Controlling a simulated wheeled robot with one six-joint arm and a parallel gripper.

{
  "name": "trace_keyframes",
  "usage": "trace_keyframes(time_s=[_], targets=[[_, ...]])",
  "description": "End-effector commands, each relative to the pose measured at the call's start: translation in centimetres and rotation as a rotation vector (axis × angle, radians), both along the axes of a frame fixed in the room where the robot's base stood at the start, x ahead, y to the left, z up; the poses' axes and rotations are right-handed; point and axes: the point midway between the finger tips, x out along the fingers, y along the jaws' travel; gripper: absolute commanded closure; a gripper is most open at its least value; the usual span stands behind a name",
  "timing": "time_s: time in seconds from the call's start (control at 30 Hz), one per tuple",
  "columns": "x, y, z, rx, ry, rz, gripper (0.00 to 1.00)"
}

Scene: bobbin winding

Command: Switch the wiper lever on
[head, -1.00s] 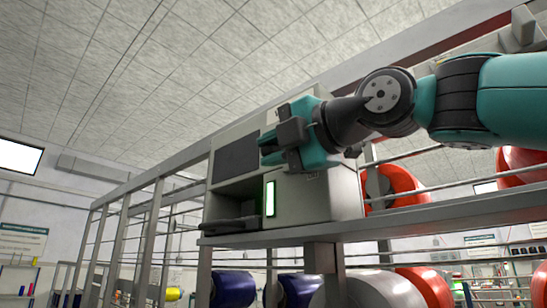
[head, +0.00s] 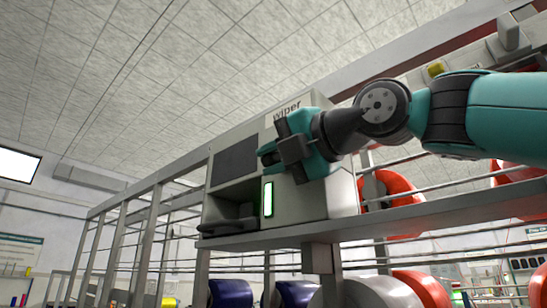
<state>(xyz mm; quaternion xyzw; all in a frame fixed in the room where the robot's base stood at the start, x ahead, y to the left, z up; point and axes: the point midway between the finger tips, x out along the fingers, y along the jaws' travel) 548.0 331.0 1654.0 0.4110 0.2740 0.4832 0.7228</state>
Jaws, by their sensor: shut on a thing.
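The wiper unit is a grey box (head: 335,196) on a metal frame, with the word "wiper" on a label (head: 287,110) near its top. My gripper (head: 268,154) is at the front of this box, just below the label and above a lit green-white strip (head: 268,199). Its fingers point left and are shut on the wiper lever. The lever itself is hidden by the fingers and the gripper body, so its angle cannot be seen.
A dark panel (head: 235,161) and an open recess with a dark ledge (head: 228,227) lie left of the gripper. A metal rail (head: 430,212) runs below the box. Red spools (head: 400,200) and dark blue spools (head: 231,293) sit around the frame.

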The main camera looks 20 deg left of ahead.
Motion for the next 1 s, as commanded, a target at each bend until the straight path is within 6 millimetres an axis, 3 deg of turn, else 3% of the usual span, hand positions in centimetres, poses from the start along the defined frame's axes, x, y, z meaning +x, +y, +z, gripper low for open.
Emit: trace_keyframes(time_s=[0.03,0.13,0.67,0.83,1.0], targets=[[0.0,0.0,-0.1,-0.005,-0.003,0.000,0.77],[0.0,0.0,-0.1,-0.004,-0.003,0.001,0.54],[-0.1,-0.4,-0.1,-0.001,-0.002,0.000,0.53],[-1.1,-2.8,-0.4,-0.001,-0.004,-0.002,0.53],[-2.6,-6.8,-0.4,0.000,-0.005,-0.007,0.53]])
